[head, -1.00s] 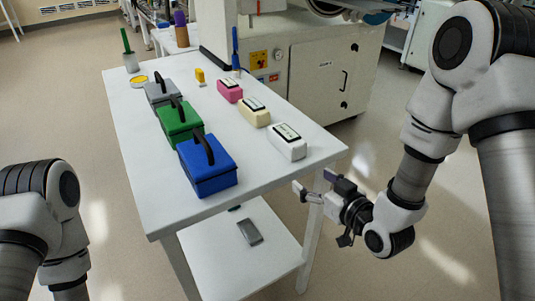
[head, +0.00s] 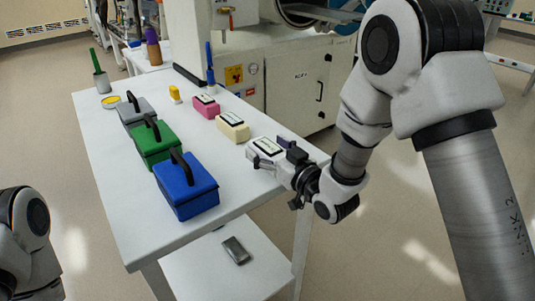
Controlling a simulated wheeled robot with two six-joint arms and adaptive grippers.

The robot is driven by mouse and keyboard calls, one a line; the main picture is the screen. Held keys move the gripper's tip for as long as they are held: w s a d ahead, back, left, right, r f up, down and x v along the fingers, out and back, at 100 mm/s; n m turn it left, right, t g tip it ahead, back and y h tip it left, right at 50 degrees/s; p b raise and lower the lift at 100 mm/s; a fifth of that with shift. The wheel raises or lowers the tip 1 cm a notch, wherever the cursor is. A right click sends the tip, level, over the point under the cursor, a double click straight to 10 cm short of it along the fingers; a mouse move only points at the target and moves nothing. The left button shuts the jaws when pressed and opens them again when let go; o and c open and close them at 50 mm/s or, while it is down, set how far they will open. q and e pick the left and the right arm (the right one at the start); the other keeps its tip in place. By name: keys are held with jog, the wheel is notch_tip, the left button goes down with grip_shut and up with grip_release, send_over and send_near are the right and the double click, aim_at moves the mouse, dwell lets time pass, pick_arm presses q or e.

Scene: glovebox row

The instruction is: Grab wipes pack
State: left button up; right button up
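Three wipes packs stand in a row on the white table (head: 228,207): a pink one (head: 207,106), a cream one (head: 233,127) and a white one (head: 264,149), each with a dark-framed label on top. My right gripper (head: 272,152) is at the white pack's near right side, with its fingers apart. One finger overlaps the pack's front in the picture; I cannot tell whether it touches. The gripper hides part of the pack's right end. Only part of my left arm shows at the lower left; its gripper is out of view.
Blue (head: 187,190), green (head: 154,142) and grey (head: 133,110) handled boxes stand left of the packs. A yellow bottle (head: 175,94), a blue tool (head: 210,70) and a yellow-topped dish (head: 111,102) are further back. A dark grey object (head: 235,250) lies on the lower shelf.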

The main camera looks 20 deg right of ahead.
jog(key=c, duration=1.1)
